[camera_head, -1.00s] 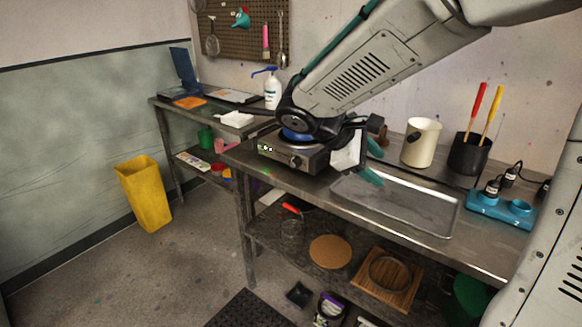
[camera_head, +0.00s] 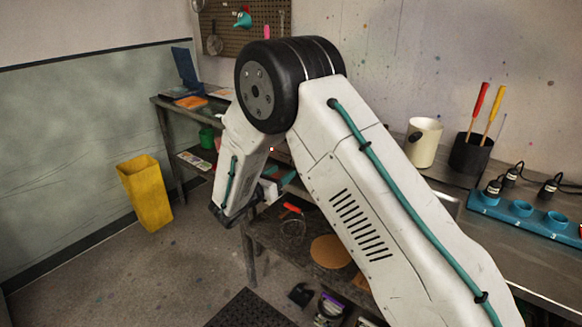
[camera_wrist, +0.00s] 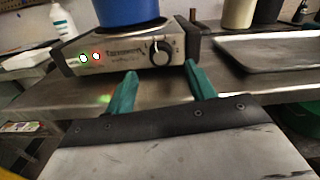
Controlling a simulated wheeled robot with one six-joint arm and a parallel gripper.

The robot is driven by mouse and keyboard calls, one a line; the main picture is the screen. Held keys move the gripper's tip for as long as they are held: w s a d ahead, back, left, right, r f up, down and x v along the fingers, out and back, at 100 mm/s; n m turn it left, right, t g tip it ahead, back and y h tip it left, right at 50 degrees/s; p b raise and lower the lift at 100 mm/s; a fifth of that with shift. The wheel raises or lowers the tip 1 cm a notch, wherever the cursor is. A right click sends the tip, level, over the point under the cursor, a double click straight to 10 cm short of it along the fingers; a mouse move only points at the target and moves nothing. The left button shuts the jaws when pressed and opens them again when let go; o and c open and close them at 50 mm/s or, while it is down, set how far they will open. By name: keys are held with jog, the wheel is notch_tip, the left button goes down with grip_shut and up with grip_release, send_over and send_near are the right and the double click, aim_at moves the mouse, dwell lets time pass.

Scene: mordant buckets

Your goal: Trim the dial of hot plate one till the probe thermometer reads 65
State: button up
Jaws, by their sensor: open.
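The hot plate (camera_wrist: 110,56) stands on the metal bench in the wrist view, with a round dial (camera_wrist: 160,52) on the right of its front panel. A green and a red light glow at the left of the panel. A blue pot (camera_wrist: 125,12) sits on top, its upper part cut off. My gripper (camera_wrist: 161,70) is open and empty, its two teal fingers apart and pointing toward the panel below the dial; I see no contact. It also shows in the head view (camera_head: 282,178), where my arm hides the hot plate. I cannot make out a probe thermometer or reading.
A metal tray (camera_wrist: 265,52) lies right of the hot plate. A cream bucket (camera_head: 422,143), a black pot (camera_head: 470,153) of tools and a blue numbered socket block (camera_head: 522,210) stand farther right. A yellow bin (camera_head: 145,192) stands on the floor at left.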

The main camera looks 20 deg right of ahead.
aim_at(291, 166)
jog(key=shift+x, duration=2.8)
jog(key=c, duration=1)
